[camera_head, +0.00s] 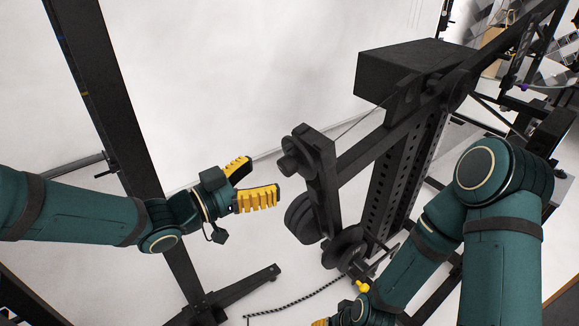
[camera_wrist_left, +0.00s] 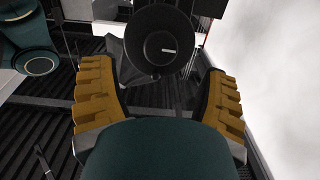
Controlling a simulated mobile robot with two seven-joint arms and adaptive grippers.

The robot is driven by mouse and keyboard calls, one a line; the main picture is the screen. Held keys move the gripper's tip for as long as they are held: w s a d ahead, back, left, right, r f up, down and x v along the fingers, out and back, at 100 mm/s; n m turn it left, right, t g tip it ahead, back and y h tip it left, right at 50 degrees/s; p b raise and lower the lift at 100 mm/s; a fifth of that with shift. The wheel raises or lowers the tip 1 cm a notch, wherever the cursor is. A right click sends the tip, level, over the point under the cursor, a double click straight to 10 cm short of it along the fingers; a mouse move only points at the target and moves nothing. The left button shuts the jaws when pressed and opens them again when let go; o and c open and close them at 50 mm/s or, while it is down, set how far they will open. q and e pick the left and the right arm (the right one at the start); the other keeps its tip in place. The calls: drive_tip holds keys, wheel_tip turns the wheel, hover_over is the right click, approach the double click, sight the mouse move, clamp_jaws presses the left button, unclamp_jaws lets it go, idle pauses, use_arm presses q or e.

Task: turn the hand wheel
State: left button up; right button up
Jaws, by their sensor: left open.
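A black round knob-like wheel (camera_head: 290,163) sits on the end of a black arm of the machine, to the right of my left gripper (camera_head: 264,176). My left gripper is open and empty, its yellow fingers spread and apart from the wheel. In the left wrist view a dark round disc (camera_wrist_left: 160,47) with a small white mark shows ahead, beyond and between the fingertips of my left gripper (camera_wrist_left: 160,80). I cannot tell for sure which round part is the hand wheel. My right gripper (camera_head: 342,305) is partly cut off at the bottom edge, with yellow finger parts showing.
More black discs (camera_head: 303,218) and a lower wheel (camera_head: 345,247) sit below on the machine. A black box (camera_head: 410,70) tops its perforated upright (camera_head: 392,180). A black post (camera_head: 120,130) stands behind my left arm. A dark cable (camera_head: 300,308) lies on the pale floor.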

sight(282, 168)
use_arm(q)
drive_tip(key=b+x, duration=0.1)
drive_tip(key=x, duration=0.6)
drive_tip(key=shift+w, duration=0.1)
drive_tip(key=c, duration=1.2)
